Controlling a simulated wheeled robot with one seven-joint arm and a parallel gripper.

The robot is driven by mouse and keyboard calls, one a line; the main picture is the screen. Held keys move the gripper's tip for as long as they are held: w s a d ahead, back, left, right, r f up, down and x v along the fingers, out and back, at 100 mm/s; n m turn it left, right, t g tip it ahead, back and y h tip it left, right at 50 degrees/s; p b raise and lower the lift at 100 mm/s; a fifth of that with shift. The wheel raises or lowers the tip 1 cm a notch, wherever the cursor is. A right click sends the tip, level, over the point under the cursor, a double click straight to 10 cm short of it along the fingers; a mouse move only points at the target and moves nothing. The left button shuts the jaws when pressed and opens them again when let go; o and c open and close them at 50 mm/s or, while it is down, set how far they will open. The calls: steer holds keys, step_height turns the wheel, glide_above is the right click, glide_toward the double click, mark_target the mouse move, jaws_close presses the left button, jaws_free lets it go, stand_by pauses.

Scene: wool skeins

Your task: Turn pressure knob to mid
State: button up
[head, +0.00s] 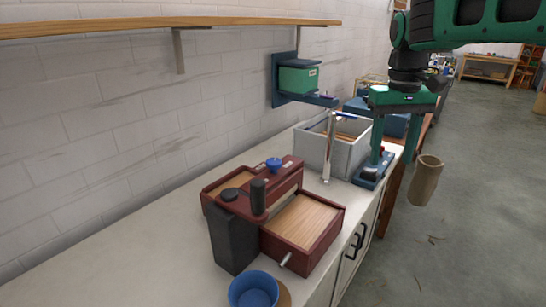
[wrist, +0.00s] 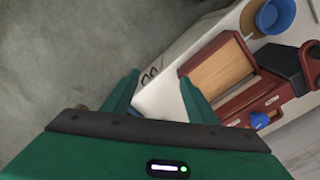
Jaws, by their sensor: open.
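A dark red wooden machine (head: 317,245) with black parts stands on the pale counter. A small blue knob (head: 273,164) sits on its top at the back, and I take it to be the pressure knob. Its setting is too small to read. The knob also shows in the wrist view (wrist: 259,120), right of my fingers. A black upright cylinder (head: 258,197) stands nearer the front of the machine. My green gripper (head: 391,170) points down, open and empty, to the right of and apart from the machine, near the counter's right edge.
A grey bin (head: 308,148) and a metal post (head: 328,160) stand behind the machine. A blue bowl (head: 253,290) is in front. A wall bracket holds a green box (head: 298,79). A wooden shelf (head: 120,25) runs above. A tan cylinder (head: 425,180) shows beside my gripper.

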steer(key=w+a+r+n, duration=0.3)
steer(key=w+a, duration=0.4)
steer(key=a, duration=0.5)
steer(key=n, duration=0.2)
glide_toward(274, 161)
step_height(274, 161, down, 8)
steer(key=shift+d+f, duration=0.15)
steer(key=shift+f, duration=0.05)
steer(key=c, duration=1.1)
